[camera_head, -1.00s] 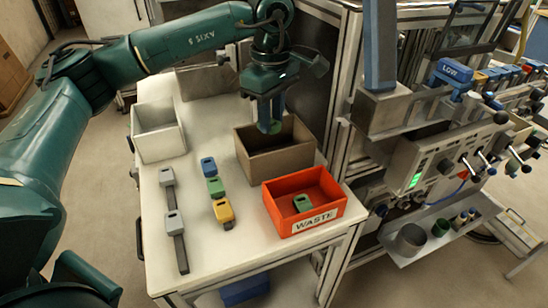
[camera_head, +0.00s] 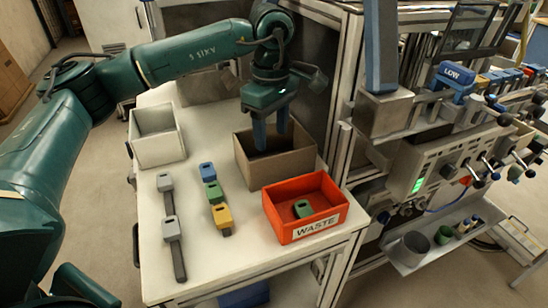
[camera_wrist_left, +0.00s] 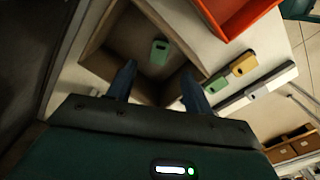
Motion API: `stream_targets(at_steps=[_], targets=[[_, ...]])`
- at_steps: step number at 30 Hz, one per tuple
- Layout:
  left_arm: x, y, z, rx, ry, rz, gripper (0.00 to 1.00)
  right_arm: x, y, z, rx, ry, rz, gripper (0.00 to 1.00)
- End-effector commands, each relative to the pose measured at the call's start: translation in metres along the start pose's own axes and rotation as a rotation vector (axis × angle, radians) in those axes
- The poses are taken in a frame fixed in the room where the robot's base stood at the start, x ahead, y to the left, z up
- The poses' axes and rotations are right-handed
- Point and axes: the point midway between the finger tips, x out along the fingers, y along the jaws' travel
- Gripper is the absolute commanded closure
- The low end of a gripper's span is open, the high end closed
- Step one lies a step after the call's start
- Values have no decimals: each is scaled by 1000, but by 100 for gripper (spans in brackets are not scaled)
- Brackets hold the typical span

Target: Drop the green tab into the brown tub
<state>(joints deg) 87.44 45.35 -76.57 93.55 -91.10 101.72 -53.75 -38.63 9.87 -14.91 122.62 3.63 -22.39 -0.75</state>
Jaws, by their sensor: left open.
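A green tab (camera_wrist_left: 159,52) lies on the floor of the brown tub (camera_wrist_left: 93,32) in the left wrist view. The tub stands on the white table in the head view (camera_head: 276,165), where its inside is mostly hidden. My left gripper (camera_head: 271,138) is above the tub with its fingers apart and nothing between them. Its two blue fingers also show in the left wrist view (camera_wrist_left: 158,85), apart from the tab. My right gripper is not in view.
An orange waste bin (camera_head: 325,222) holding another green tab (camera_head: 303,208) stands in front of the tub. Blue (camera_head: 208,170), green (camera_head: 214,192) and yellow (camera_head: 222,214) tabs and grey pieces (camera_head: 170,225) lie to the left. A white bin (camera_head: 158,150) stands behind them.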

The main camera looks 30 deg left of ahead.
Motion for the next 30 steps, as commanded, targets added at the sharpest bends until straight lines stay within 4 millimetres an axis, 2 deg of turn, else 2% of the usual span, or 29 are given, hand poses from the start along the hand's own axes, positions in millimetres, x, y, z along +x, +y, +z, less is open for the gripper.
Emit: stream_targets(at_steps=[4, 8, 15, 21, 24, 30], targets=[[-6, 0, 0, 0, -1, 2, 49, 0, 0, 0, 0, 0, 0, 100], [-25, 1, 0, 0, 0, 5, 49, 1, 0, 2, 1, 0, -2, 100], [-80, 1, 1, 1, -1, 5, 49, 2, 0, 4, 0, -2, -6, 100], [-118, 0, 0, 1, 0, 3, 49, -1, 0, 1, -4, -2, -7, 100], [-127, 0, 0, 0, 1, 2, 49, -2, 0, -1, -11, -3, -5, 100], [-132, 0, 0, 0, 0, 0, 49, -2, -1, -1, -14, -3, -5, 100]])
